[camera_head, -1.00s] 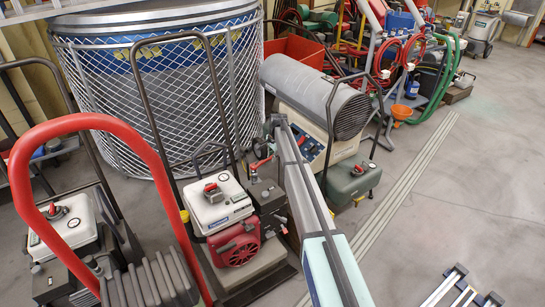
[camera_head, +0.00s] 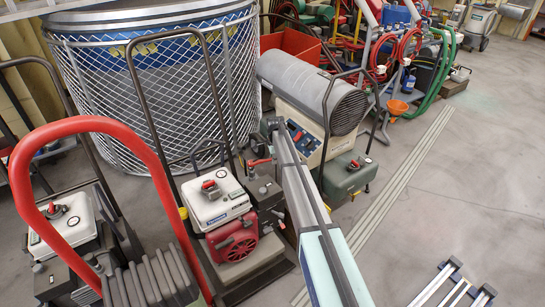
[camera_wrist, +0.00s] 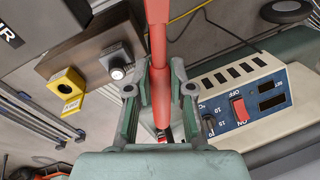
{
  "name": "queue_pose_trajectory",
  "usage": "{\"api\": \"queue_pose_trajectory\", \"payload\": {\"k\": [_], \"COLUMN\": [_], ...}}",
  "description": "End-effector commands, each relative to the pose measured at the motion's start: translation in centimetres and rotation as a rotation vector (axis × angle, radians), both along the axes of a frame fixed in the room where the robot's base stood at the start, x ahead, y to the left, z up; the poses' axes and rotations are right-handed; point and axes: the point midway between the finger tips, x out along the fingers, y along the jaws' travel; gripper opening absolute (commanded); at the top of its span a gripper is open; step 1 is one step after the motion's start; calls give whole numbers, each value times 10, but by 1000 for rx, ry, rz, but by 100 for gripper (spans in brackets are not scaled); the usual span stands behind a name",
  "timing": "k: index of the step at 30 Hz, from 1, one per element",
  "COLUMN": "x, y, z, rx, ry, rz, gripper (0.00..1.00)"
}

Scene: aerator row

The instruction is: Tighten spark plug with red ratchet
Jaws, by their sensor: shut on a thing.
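My gripper (camera_wrist: 160,92) is shut on a long red bar, the red ratchet (camera_wrist: 158,45). The bar runs from the top edge of the wrist view down between both fingers. Its lower end shows just below them, and I cannot make out the ratchet head. In the head view, my arm reaches to the gap between the engine and the heater, and a small bit of red (camera_head: 255,161) shows at its end. The engine (camera_head: 235,240) has a red starter cover and a white tank (camera_head: 215,200). I cannot see the spark plug in either view.
A grey cylindrical heater (camera_head: 310,90) stands just right of my arm's end, with a blue switch panel (camera_wrist: 237,107) close by in the wrist view. A dark tall handle frame (camera_head: 137,85) rises behind the engine. Another engine (camera_head: 65,225) stands left.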

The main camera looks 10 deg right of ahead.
Motion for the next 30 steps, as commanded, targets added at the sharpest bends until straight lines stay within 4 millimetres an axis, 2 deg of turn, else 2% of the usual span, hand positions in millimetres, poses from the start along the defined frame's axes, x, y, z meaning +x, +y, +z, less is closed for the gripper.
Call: {"api": "queue_pose_trajectory", "payload": {"k": [7, 13, 18, 30], "x": [-7, -31, -42, -40], "y": [1, 4, 5, 4], "z": [2, 3, 2, 2], "rx": [0, 0, 0, 1], "ry": [-1, -1, -1, -1], "rz": [-45, -251, -378, -380], "gripper": [0, 0, 0, 0]}}
